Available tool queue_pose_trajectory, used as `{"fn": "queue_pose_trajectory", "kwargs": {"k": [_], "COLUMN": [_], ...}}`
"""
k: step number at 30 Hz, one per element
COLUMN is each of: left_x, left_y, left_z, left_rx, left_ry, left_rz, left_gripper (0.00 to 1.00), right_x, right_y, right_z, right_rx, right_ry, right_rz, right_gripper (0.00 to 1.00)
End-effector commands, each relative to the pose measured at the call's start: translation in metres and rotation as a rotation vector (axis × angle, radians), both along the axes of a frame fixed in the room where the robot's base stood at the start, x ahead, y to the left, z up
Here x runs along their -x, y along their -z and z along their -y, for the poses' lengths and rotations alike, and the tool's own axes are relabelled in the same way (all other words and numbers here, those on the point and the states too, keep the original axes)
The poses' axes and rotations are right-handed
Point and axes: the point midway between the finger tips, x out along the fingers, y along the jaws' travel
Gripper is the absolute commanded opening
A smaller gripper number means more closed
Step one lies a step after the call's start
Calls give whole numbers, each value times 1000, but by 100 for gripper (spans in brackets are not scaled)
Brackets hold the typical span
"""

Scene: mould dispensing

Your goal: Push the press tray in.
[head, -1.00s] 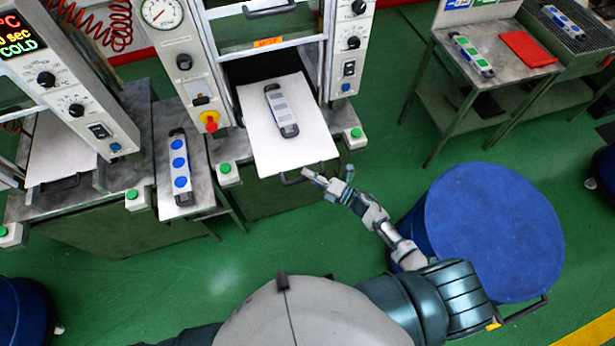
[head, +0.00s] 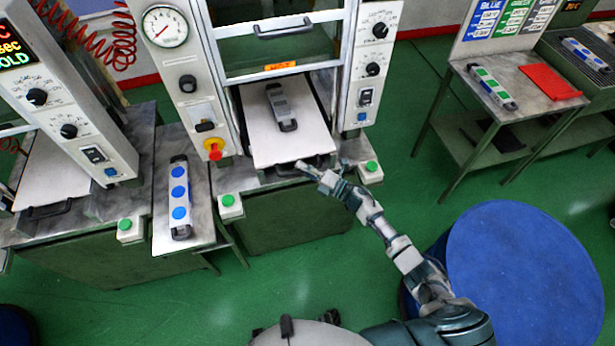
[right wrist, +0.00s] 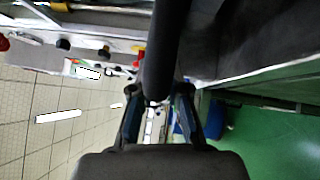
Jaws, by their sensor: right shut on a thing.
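The press tray (head: 297,143) is a white plate in the middle press, with a grey mould (head: 281,107) lying on it. The tray sits mostly inside the press frame, its front edge close to the press table's front edge. My right gripper (head: 308,167) is at the dark handle on the tray's front edge. In the right wrist view the gripper (right wrist: 160,112) is shut on the dark handle bar (right wrist: 167,45), which runs between its fingers. My left gripper is not in view.
Green buttons (head: 229,201) flank the tray on the press table. A side table with a blue-dotted mould (head: 180,194) stands at left. A blue drum (head: 535,270) is at lower right. A bench with a red folder (head: 551,82) stands at right.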

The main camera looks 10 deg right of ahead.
Motion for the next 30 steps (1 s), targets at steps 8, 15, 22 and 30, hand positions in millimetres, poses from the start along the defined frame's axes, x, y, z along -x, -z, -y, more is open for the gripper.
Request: {"fn": "queue_pose_trajectory", "kwargs": {"k": [8, 15, 22, 30], "left_x": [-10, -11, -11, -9], "left_y": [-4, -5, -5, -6], "left_z": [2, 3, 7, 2], "left_rx": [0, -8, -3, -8], "left_ry": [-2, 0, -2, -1], "left_rz": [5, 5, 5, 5], "left_gripper": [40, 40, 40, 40], "right_x": [1, 1, 0, 1], "right_y": [10, 9, 8, 6], "right_z": [-11, -11, -8, 2], "right_rx": [5, 5, 3, -3], "right_ry": [-21, -21, -17, -12], "right_rz": [-10, -10, -9, -6], "right_gripper": [0, 0, 41, 41]}}
